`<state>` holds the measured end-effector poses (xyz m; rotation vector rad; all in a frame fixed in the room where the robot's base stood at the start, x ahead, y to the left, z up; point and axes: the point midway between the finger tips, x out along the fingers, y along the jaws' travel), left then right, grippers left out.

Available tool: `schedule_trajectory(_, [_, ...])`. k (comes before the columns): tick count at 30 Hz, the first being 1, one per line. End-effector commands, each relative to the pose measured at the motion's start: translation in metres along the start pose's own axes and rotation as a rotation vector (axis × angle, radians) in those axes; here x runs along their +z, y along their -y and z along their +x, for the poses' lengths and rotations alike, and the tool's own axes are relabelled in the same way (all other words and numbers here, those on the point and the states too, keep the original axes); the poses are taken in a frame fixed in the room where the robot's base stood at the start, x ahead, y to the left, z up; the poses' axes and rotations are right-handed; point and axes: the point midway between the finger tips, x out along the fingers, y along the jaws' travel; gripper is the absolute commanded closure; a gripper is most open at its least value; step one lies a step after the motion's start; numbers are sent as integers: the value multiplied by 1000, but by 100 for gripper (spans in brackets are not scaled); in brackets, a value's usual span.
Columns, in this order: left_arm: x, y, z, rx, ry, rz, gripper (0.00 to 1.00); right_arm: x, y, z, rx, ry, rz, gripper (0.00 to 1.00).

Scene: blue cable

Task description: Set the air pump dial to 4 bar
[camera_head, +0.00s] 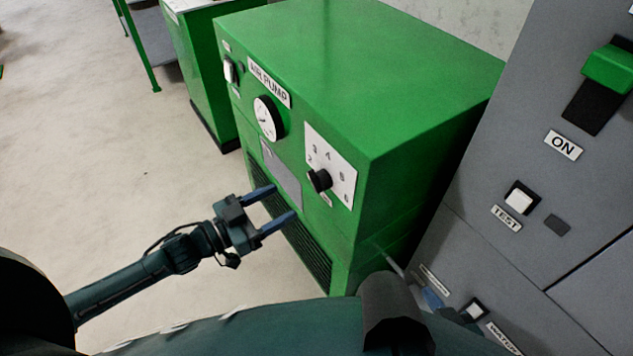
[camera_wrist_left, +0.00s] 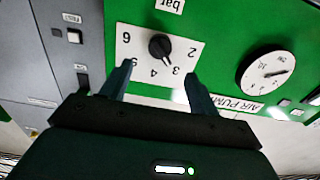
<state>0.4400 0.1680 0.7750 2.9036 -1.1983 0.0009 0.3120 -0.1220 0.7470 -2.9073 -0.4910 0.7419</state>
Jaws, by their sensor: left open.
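The air pump (camera_head: 420,60) is a green box labelled AIR PUMP. Its black dial knob (camera_head: 319,180) sits on a white plate (camera_head: 343,183) numbered 2 to 6. In the left wrist view the knob (camera_wrist_left: 160,46) appears upside down, and its pointer seems turned toward the 3. My left gripper (camera_head: 282,202) is open and empty, in front of the panel and left of the knob. In its wrist view the fingertips (camera_wrist_left: 160,70) frame the knob, apart from it. My right gripper (camera_head: 435,298) is mostly hidden at the bottom, by the grey cabinet; its jaws are unclear.
A round gauge (camera_head: 268,118) is left of the dial. A grey cabinet (camera_head: 475,180) with an ON label, a green-handled switch (camera_head: 608,70) and a TEST button (camera_head: 520,198) stands close on the right. Another green unit (camera_head: 200,75) stands behind. The floor (camera_head: 90,150) at left is clear.

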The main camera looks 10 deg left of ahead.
Motion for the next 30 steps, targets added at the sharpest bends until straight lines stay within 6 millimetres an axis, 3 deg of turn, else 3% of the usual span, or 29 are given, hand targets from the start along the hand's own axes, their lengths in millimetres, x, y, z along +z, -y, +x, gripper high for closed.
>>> schedule_trajectory(6, [-2,0,50,0,-5,2,39,2,0,1,0,3,2,64])
schedule_trajectory(13, [0,0,86,-1,-2,0,39,4,0,1,0,3,2,64])
schedule_trajectory(18, [0,0,97,0,1,1,39,4,-1,1,1,1,1,64])
schedule_trajectory(27, [0,0,98,-1,1,0,39,3,-1,0,2,0,2,64])
schedule_trajectory(30, [0,0,98,-1,1,0,47,3,-1,0,3,0,2,64])
